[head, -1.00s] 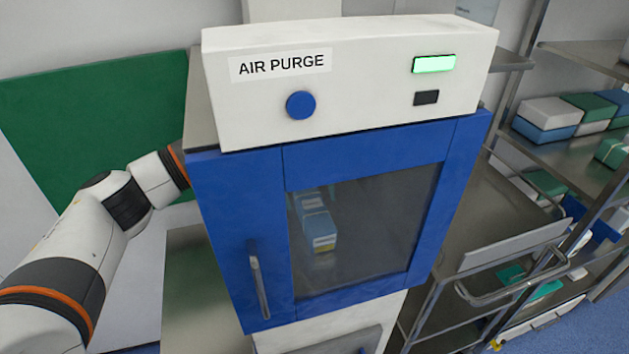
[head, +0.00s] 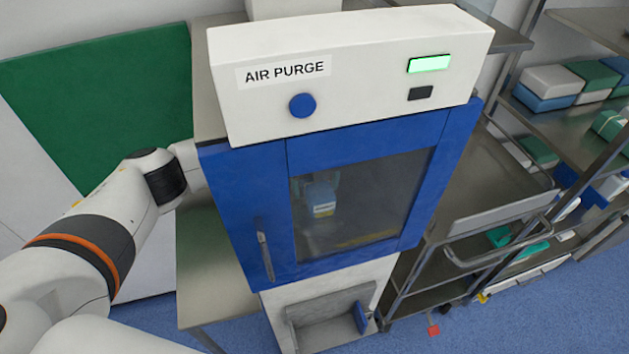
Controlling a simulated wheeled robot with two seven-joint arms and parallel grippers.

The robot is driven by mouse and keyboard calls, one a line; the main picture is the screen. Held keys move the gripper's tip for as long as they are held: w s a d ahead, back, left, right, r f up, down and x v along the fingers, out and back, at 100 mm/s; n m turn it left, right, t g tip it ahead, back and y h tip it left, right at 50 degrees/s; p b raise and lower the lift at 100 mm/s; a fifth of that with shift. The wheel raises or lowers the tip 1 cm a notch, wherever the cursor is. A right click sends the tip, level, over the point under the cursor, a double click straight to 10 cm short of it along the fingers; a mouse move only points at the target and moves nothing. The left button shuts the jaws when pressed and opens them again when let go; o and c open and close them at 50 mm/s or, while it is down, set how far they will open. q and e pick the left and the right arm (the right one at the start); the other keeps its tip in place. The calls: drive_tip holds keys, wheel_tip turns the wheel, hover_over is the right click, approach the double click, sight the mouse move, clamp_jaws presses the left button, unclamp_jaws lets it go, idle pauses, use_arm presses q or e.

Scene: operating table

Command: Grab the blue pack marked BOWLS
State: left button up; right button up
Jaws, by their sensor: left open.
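A small pale blue and white pack with a yellow lower edge (head: 323,206) shows dimly behind the window of the blue-doored AIR PURGE cabinet (head: 225,200). Its label is too small to read, so I cannot tell whether it says BOWLS. My left arm reaches in from the left, and its wrist goes out of sight at the cabinet's left side. My left gripper is mostly hidden by the cabinet and the dark glass; it is open. Its distance from the pack is unclear. My right gripper is not in view.
The cabinet door with its upright handle (head: 264,250) is shut. Below is a grey recess (head: 310,332) with a small blue piece (head: 361,317) at its right. A metal trolley (head: 490,220) and shelves with several packs (head: 550,82) stand on the right.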

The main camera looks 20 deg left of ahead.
use_arm(q)
drive_tip(key=shift+c, duration=0.6)
drive_tip(key=c, duration=1.1)
